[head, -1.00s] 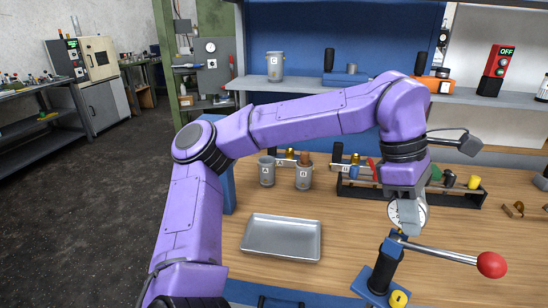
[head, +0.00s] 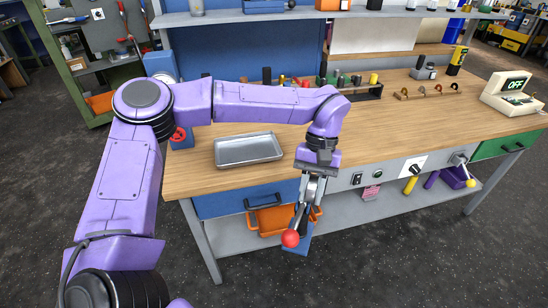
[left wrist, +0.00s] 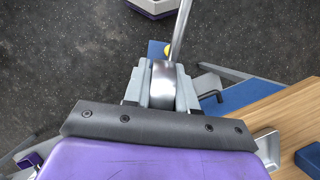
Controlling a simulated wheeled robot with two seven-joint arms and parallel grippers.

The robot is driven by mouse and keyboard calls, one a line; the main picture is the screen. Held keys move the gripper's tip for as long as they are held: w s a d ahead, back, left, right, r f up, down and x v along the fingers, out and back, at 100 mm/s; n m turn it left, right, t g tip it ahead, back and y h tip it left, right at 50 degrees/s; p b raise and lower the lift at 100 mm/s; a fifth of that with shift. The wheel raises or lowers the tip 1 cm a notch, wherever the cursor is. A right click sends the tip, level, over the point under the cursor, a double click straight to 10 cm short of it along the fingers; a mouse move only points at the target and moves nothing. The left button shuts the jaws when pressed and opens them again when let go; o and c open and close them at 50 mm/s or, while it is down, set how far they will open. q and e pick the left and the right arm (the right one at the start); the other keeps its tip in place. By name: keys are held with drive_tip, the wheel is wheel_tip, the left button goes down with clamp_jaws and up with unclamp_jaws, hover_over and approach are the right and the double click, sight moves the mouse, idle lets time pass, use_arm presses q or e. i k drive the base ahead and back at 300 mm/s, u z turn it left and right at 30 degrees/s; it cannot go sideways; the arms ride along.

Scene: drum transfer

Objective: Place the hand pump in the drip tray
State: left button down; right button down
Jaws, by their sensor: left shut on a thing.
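The hand pump has a metal lever ending in a red ball (head: 290,239) and a blue base (head: 298,243). My left gripper (head: 312,188) is shut on its upper part and holds it in the air in front of the bench's front edge. In the left wrist view the left gripper (left wrist: 163,88) closes around a shiny metal part of the pump, with the lever (left wrist: 181,30) rising past it. The pump's body is partly hidden behind the gripper and lever. The drip tray (head: 248,150), shallow and silver, lies empty on the bench, left of and beyond the gripper. My right gripper is not in view.
The wooden bench top (head: 420,120) has clear room right of the tray. A dark rack (head: 368,94) with small items stands behind. A blue drawer (head: 230,200) and an orange crate (head: 268,220) are below the bench top.

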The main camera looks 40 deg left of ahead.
sight(234, 153)
drive_tip(key=z, duration=0.6)
drive_tip(key=k, duration=1.05)
drive_tip(key=u, duration=1.1)
drive_tip(key=i, duration=0.45)
drive_tip(key=u, duration=0.05)
